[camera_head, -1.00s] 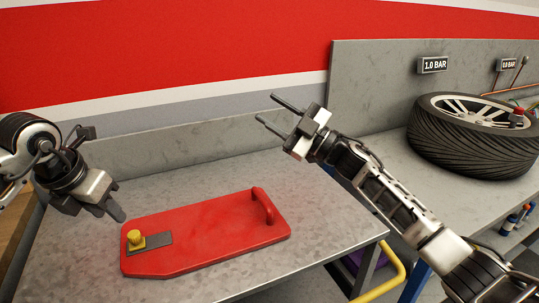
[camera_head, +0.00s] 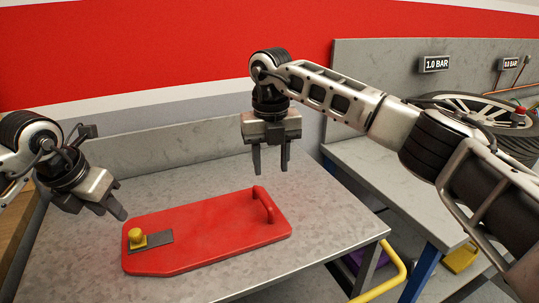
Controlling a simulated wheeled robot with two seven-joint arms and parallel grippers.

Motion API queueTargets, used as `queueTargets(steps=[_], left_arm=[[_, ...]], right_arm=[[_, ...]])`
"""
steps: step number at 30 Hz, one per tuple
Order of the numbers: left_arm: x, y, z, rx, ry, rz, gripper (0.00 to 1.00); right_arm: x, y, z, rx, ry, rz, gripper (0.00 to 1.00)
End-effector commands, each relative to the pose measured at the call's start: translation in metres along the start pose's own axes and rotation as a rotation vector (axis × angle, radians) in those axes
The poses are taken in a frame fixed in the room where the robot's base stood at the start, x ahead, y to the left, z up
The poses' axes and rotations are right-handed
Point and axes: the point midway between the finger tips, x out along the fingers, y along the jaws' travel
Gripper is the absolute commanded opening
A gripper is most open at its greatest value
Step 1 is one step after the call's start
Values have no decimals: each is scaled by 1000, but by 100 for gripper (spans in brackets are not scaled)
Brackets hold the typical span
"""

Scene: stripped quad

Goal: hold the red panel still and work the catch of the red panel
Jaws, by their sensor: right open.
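The red panel (camera_head: 205,232) lies flat on the grey metal table. Its catch, a yellow knob (camera_head: 136,236) on a dark grey plate (camera_head: 158,239), is at the panel's left end. A red handle (camera_head: 264,204) stands up at its right end. My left gripper (camera_head: 108,213) is just left of the panel, above the table and near the knob; its fingers overlap in this view, so its opening is unclear. My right gripper (camera_head: 271,171) points down above and behind the handle. It is open and empty, with a gap between its fingers.
The grey table (camera_head: 330,217) has bare room around the panel, with a low grey back wall (camera_head: 170,147). At the right, a tyre (camera_head: 520,145) lies on a second bench, partly hidden by my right arm. A yellow rail (camera_head: 392,275) is below the table's right edge.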

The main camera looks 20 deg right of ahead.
Motion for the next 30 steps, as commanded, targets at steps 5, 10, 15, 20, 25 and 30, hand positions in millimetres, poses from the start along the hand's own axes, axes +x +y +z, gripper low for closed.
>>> queueTargets(steps=[5,10,15,20,25,30], left_arm=[[0,0,0,0,0,0,36],[0,0,0,0,0,0,36],[0,0,0,0,0,0,36],[0,0,0,0,0,0,36],[0,0,0,0,0,0,36],[0,0,0,0,0,0,36]], right_arm=[[36,0,-1,-1,5,1,41],[70,1,-1,-1,4,2,41],[103,1,-1,-2,4,4,41],[127,1,-1,-1,3,5,41],[140,1,-1,-2,1,4,41],[144,2,0,-3,0,5,41]])
